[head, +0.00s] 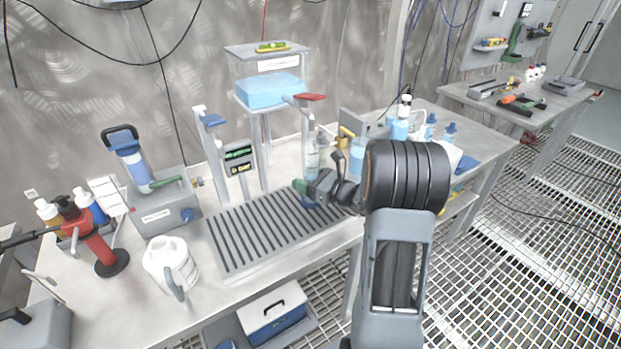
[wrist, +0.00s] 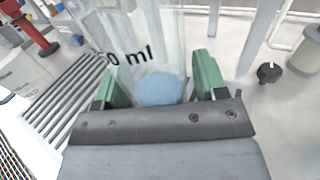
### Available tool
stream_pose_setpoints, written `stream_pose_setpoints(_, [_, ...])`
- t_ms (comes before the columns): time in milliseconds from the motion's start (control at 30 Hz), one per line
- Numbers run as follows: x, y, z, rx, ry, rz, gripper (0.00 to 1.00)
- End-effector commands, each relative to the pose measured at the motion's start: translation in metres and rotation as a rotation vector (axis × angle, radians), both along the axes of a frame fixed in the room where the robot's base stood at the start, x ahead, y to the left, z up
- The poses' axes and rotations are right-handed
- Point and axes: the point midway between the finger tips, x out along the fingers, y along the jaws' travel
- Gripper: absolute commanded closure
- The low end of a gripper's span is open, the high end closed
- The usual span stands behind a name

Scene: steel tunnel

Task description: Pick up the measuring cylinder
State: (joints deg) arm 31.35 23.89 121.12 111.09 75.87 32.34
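The measuring cylinder (head: 312,158) is clear and stands upright at the right end of the slatted grate on the bench in the head view. In the wrist view the clear cylinder (wrist: 143,30) shows black "ml" lettering and a blue area low down. My gripper (wrist: 160,78) has its two green fingers on either side of the cylinder, spread apart, with a small gap seeming to show at the right finger. In the head view my gripper (head: 301,186) is low beside the cylinder, partly hidden by my arm.
The slatted grate (head: 262,232) lies left of my gripper. A clear tank of blue liquid (head: 270,90) stands on a raised stand behind. Bottles with blue liquid (head: 399,130) stand to the right. A white jug (head: 170,262) is at the front left.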

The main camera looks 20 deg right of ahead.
Motion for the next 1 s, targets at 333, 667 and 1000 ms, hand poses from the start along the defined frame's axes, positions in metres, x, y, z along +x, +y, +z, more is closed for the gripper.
stream_pose_setpoints(333, [0.000,0.000,0.000,0.000,0.000,0.000,0.68])
stream_pose_setpoints(667, [0.000,0.000,0.000,0.000,0.000,0.000,0.81])
stream_pose_setpoints(1000, [0.000,0.000,0.026,-0.003,-0.004,0.000,0.81])
